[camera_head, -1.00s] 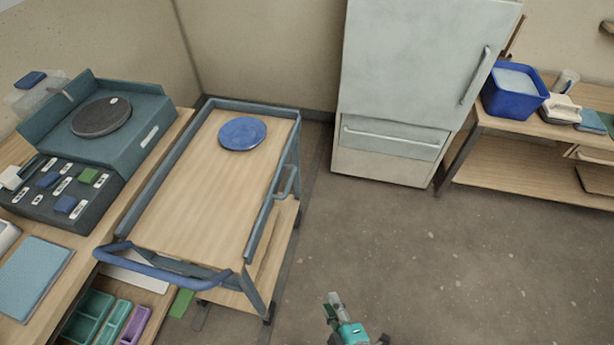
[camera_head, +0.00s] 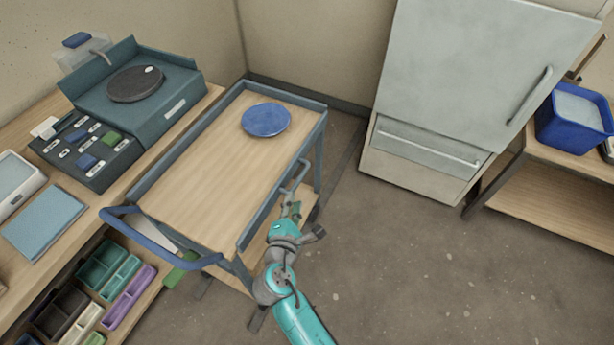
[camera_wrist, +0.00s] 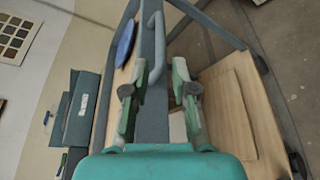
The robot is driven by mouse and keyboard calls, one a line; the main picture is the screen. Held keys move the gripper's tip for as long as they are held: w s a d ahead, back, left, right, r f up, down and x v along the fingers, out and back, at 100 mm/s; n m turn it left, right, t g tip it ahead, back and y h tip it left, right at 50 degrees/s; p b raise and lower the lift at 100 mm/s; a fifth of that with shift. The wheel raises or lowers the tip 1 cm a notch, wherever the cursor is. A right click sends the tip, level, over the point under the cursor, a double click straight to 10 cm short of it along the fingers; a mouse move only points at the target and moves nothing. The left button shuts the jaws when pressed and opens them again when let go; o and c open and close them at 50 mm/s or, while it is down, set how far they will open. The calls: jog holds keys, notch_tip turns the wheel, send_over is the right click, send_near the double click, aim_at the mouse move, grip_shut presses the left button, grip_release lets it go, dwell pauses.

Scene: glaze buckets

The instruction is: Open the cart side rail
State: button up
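The cart (camera_head: 205,190) has a wooden top and blue-grey rails. Its side rail (camera_head: 258,222) stands upright along the right edge, with a bar handle (camera_head: 293,184) on its outer face. In the wrist view the rail (camera_wrist: 153,110) and its handle (camera_wrist: 156,45) lie ahead of the fingers. My gripper (camera_head: 291,208) is at the right side of the cart, close to the handle. In the wrist view my gripper (camera_wrist: 155,85) is open, with one finger on each side of the rail's line. I cannot tell whether either finger touches the rail.
A blue plate (camera_head: 266,119) lies on the cart top near the far end. A bench with a teal wheel unit (camera_head: 135,90) stands close on the left. A pale cabinet (camera_head: 480,75) stands at the back right. The floor (camera_head: 410,250) right of the cart is clear.

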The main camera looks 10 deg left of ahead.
aim_at(300, 177)
jog(key=x, duration=1)
jog(key=shift+w+f, duration=0.1)
jog(key=shift+w, duration=0.15)
grip_shut()
